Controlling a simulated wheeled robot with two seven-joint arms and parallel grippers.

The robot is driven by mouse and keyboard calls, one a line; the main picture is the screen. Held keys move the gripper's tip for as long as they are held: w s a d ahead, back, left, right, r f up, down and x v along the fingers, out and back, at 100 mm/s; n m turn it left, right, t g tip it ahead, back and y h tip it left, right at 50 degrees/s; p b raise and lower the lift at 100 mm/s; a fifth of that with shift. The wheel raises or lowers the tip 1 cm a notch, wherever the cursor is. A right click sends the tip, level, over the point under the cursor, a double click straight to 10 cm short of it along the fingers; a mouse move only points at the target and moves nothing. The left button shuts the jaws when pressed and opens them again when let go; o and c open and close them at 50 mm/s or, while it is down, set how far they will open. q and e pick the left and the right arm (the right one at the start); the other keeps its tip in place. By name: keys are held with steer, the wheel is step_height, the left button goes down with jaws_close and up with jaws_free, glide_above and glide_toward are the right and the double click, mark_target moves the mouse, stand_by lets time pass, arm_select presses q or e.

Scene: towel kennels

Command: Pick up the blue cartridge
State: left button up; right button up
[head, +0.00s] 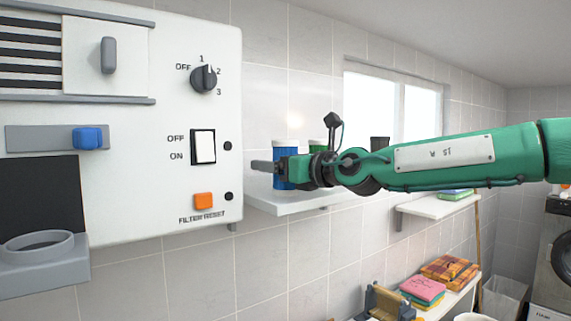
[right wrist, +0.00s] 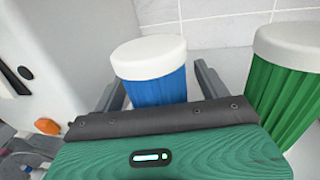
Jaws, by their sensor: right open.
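The blue cartridge (right wrist: 156,80) is a ribbed blue cylinder with a white cap, upright between the two open fingers of my right gripper (right wrist: 158,88) in the right wrist view. Its left side is close to the left finger, and a gap shows on its right. Its lower part is hidden behind my gripper body. In the head view the blue cartridge (head: 286,148) stands on a white shelf (head: 290,204), mostly covered by my right gripper (head: 264,166). My left gripper is not in view.
A green cartridge (right wrist: 290,80) with a white cap stands close on the right; it also shows in the head view (head: 317,146). A dark cylinder (head: 380,143) is farther right. A white control panel (head: 180,190) stands close on the left, with an orange button (head: 204,201).

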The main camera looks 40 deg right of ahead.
steer(key=shift+c, duration=0.2)
steer(key=c, duration=1)
steer(key=shift+c, duration=0.2)
steer(key=shift+r, duration=0.1)
